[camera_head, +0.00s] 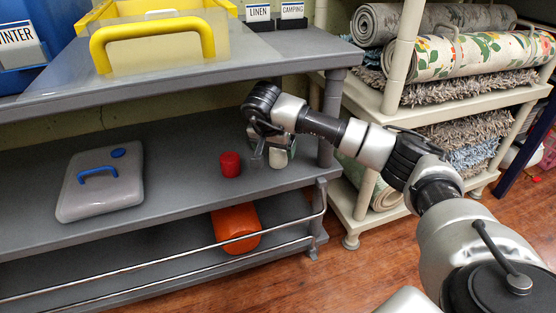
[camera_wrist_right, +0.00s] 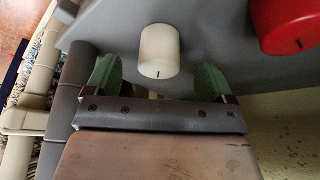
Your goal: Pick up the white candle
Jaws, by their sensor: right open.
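The white candle (camera_wrist_right: 160,48) stands on the grey middle shelf. In the right wrist view it sits just beyond and between the two green-padded fingers of my right gripper (camera_wrist_right: 158,80), with gaps on both sides. In the head view the candle (camera_head: 278,158) is partly hidden by my right gripper (camera_head: 270,155), which reaches in at the shelf's right end. The right gripper is open and empty. My left gripper is not in view.
A red candle (camera_head: 230,164) stands close to the left of the white one; it also shows in the right wrist view (camera_wrist_right: 285,22). A grey lidded box (camera_head: 100,190) lies further left. The upper shelf (camera_head: 200,75) overhangs. An orange container (camera_head: 236,228) lies below.

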